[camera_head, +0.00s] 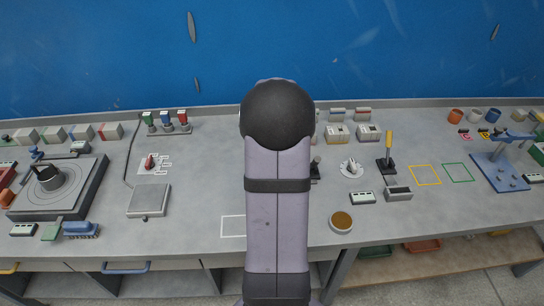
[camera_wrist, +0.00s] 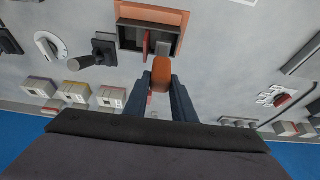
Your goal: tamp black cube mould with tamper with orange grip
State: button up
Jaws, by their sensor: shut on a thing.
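My gripper (camera_wrist: 165,90) shows in the wrist view, its two dark fingers closed about an orange grip (camera_wrist: 162,72), which fits the tamper. A small grey part (camera_wrist: 163,47) shows just beyond the grip, at an open dark-walled box (camera_wrist: 126,38). The box has a brownish rim and a red upright piece inside. I cannot tell whether the grey part is inside the box or above it, or whether this box is the black cube mould. In the head view my arm hides the gripper, the grip and the box.
A black-based lever (camera_wrist: 103,47) stands close beside the box, with a white dial (camera_wrist: 47,45) further left. Several small pale boxes (camera_wrist: 112,97) stand nearer the wall. In the head view a scale-like plate (camera_head: 149,199) lies left of my arm and a round bowl (camera_head: 341,221) lies right.

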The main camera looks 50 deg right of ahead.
jog(key=shift+f+b, duration=0.9)
jog(key=shift+f, duration=0.45)
jog(key=shift+r, duration=0.1)
jog(key=shift+r+p, duration=1.5)
jog(key=shift+r, duration=0.3)
jog(key=shift+f, duration=0.15)
jog(key=shift+f+b, duration=1.4)
jog(key=shift+f, duration=0.35)
jog(key=shift+r, duration=0.1)
jog(key=shift+r+p, duration=1.45)
jog(key=shift+r, duration=0.35)
